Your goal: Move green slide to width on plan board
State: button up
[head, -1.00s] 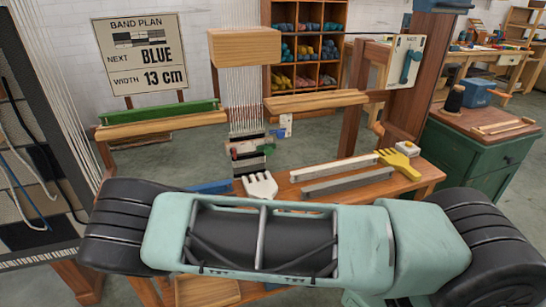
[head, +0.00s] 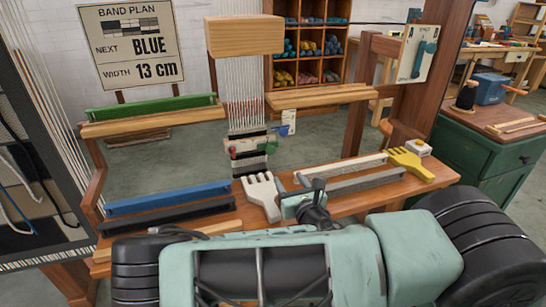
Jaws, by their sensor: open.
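The plan board (head: 130,45) stands at the back left and reads "BAND PLAN, NEXT BLUE, WIDTH 13 cm". A small green slide (head: 268,147) sits at the right of the narrow woven band, on a pale wooden bar (head: 250,143). A red piece (head: 233,154) is at the bar's left side. The bar's scale is too small to read. My gripper (head: 312,188) is open above the bench, below and to the right of the green slide and apart from it. Part of my arm hides the bench's front.
A blue bar (head: 168,199) and a dark bar (head: 165,217) lie at left. A wooden block (head: 244,35) hangs over the warp threads.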

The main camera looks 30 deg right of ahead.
aim_at(271, 150)
jog(key=b+x, duration=0.1)
jog(key=b, duration=0.1)
jog(key=b+x, duration=0.2)
jog(key=shift+w+d+f, duration=0.15)
jog(key=shift+w+f, duration=0.05)
jog(key=shift+f, duration=0.15)
jog(key=x, duration=1.2)
jog(key=shift+r, duration=0.3)
jog(key=shift+c, duration=0.3)
